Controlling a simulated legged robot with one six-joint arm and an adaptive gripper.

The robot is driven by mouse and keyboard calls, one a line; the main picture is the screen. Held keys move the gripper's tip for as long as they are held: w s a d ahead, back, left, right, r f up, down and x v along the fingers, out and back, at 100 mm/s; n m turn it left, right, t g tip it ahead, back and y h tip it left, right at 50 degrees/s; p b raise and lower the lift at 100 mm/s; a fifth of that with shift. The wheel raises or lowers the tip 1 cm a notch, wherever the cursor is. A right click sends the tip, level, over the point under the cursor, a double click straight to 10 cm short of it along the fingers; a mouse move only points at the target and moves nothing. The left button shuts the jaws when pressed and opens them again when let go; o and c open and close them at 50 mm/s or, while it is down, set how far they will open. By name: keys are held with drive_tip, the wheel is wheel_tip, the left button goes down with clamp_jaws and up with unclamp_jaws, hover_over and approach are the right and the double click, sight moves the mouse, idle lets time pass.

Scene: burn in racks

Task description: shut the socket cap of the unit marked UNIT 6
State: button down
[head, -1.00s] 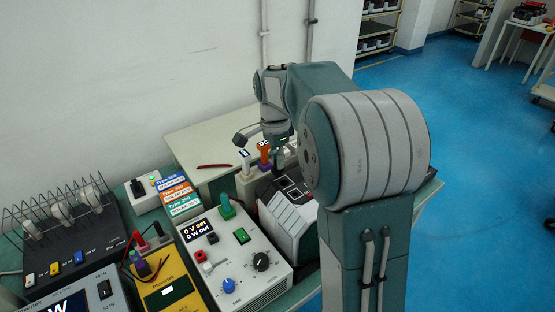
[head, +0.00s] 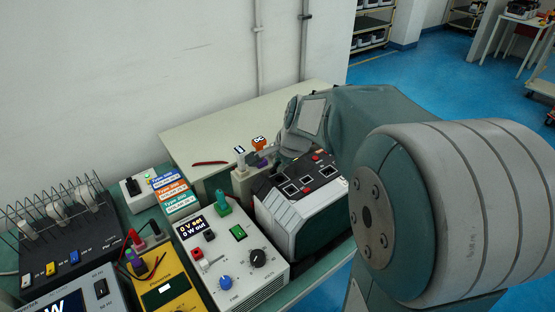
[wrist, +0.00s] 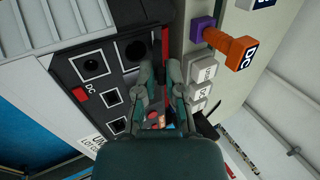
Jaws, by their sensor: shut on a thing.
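The unit (head: 310,222) has a black top with square sockets and a ribbed pale side. In the wrist view its black socket panel (wrist: 88,92) fills the left, with a large round socket (wrist: 134,50) near the fingertips. A partly hidden label beginning "UN" (wrist: 97,141) shows; its number is not readable. My gripper (wrist: 160,72) is at the panel's edge, its fingers close together on a thin piece, apparently the socket cap, with a red strip (wrist: 165,45) just beyond. The fingers mostly hide it. In the head view my gripper (head: 272,156) is partly hidden at the unit's far edge.
An orange DC plug (wrist: 233,47) on a purple base stands close right of my fingers, beside several pale labelled blocks (wrist: 203,70). A power supply (head: 232,245) stands left of the unit. The pale table top (head: 220,130) behind is mostly clear.

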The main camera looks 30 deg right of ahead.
sight(284, 184)
drive_tip(key=shift+s+f+t+y, duration=0.15)
drive_tip(key=shift+s+f+t, duration=0.2)
drive_tip(key=shift+t, duration=0.5)
drive_tip(key=shift+s+f+t+y, duration=0.2)
drive_tip(key=shift+s+t, duration=0.2)
drive_tip(key=shift+t, duration=0.45)
drive_tip(key=shift+s+f+t, duration=0.15)
drive_tip(key=shift+f+t, duration=0.05)
drive_tip(key=shift+t, duration=0.4)
drive_tip(key=shift+s+f+t, duration=0.15)
drive_tip(key=shift+f+t, duration=0.05)
drive_tip(key=shift+t, duration=0.4)
drive_tip(key=shift+s+d+f+t+y, duration=0.15)
drive_tip(key=shift+t+y, duration=0.1)
drive_tip(key=shift+t, duration=0.25)
drive_tip(key=c, duration=0.7)
unclamp_jaws()
drive_tip(key=shift+v, duration=3.9)
